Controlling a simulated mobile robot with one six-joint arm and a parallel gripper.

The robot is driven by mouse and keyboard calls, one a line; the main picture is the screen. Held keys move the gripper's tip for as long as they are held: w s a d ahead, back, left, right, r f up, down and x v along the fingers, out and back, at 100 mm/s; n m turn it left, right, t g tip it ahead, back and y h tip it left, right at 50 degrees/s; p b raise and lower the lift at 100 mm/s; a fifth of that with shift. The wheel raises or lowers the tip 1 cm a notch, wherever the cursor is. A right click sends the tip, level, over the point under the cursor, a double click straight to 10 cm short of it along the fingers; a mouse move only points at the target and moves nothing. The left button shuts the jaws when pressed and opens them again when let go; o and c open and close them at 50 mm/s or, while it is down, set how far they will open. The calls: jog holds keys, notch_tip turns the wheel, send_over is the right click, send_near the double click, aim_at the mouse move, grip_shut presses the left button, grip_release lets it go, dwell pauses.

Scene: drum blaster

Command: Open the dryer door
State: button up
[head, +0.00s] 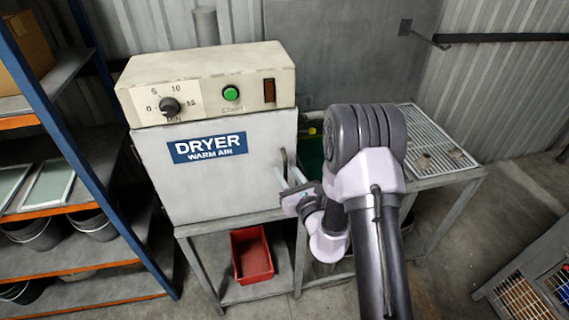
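The dryer is a white box with a cream control panel (205,82) on top, carrying a dial, a green start button and a switch. Its front door (210,185), under the blue DRYER sign, looks shut. A dark upright handle (285,165) sits at the door's right edge. My gripper (289,182) is at that edge, its pale fingers pointing up towards the handle. Whether the fingers are around the handle or only beside it, and how far apart they are, is too small to tell. My arm covers the area to the right of the door.
A blue-framed shelf (75,140) with trays and buckets stands close on the left. A red bin (252,254) lies on the stand's lower shelf. A table with a white grid rack (435,135) is on the right. Floor shows at the lower right.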

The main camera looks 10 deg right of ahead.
jog(key=shift+s, duration=0.1)
grip_shut()
jog(key=shift+r, duration=0.1)
dwell(1.3)
